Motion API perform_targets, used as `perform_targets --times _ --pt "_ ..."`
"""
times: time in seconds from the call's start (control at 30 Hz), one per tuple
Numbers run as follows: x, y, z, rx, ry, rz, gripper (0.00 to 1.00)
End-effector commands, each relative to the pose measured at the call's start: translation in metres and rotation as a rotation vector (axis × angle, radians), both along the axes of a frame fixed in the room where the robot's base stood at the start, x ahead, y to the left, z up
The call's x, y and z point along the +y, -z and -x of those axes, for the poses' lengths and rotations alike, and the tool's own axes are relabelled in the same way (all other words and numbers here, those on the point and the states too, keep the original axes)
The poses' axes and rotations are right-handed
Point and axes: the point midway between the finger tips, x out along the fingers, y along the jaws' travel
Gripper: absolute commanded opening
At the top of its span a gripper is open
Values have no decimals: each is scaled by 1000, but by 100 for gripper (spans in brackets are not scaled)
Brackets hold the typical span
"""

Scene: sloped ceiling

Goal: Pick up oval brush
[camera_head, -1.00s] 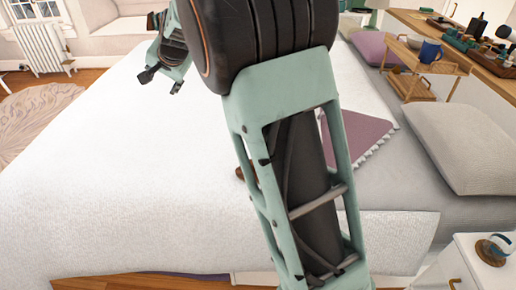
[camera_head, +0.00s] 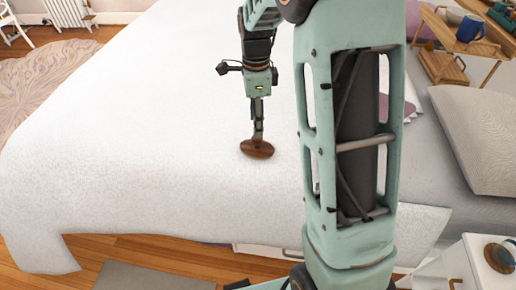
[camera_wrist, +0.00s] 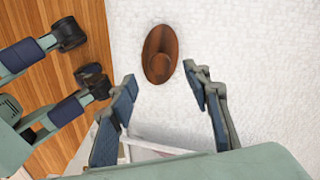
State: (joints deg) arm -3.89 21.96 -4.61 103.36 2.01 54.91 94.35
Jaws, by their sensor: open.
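The oval brush (camera_head: 257,149) is a brown wooden oval lying on the white bed (camera_head: 130,150). In the wrist view the oval brush (camera_wrist: 160,50) lies just beyond my fingertips, with a round raised part at its middle. My gripper (camera_head: 258,134) points down right at the brush in the head view and covers a bit of its far edge. In the wrist view my gripper (camera_wrist: 160,76) is open and empty, with one finger on each side of the brush's line. Whether the fingertips touch the brush or hover above it, I cannot tell.
Grey pillows (camera_head: 478,135) lie at the right of the bed. A wooden tray stand (camera_head: 440,60) with a blue mug (camera_head: 470,27) stands at the upper right. A white nightstand (camera_head: 450,262) is at the lower right. The bed around the brush is clear.

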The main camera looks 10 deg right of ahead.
Motion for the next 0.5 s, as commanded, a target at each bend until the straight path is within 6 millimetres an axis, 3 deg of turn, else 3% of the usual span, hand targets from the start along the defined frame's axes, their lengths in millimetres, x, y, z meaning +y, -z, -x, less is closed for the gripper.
perform_targets --times 0.1,0.37,0.5 --pt "0 17 0 1 0 -1 44" --pt "0 34 1 0 -1 -1 44" --pt "-1 57 2 2 -1 -1 44"
